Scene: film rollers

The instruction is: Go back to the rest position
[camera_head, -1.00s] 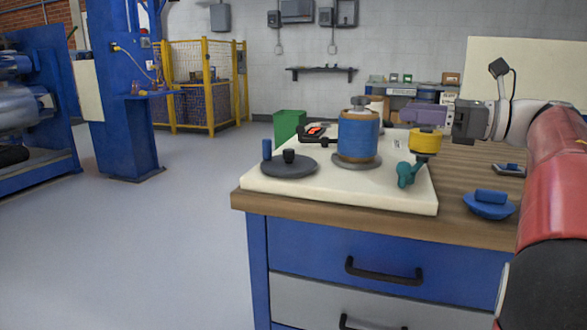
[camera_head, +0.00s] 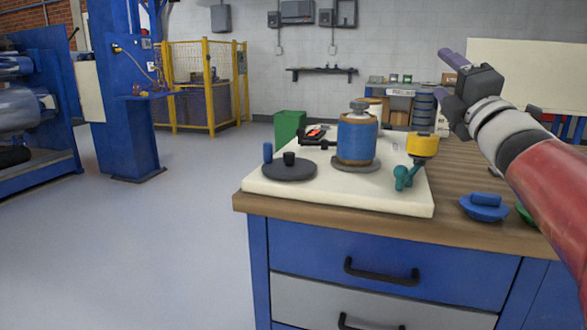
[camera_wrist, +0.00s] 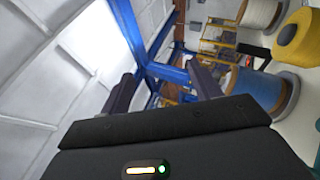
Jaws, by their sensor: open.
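My gripper (camera_head: 450,80) is raised above the right side of the workbench, tilted up and to the left. Its two purple-grey fingers are apart with nothing between them. In the wrist view my gripper (camera_wrist: 165,80) shows its fingers spread, facing the ceiling beams and the blue column. It touches none of the things on the bench.
The wooden workbench (camera_head: 470,232) carries a white board (camera_head: 330,192) with a dark round plate (camera_head: 290,170). A blue round piece (camera_head: 484,206) lies at the right, partly near my arm. A green bin (camera_head: 290,125) stands behind.

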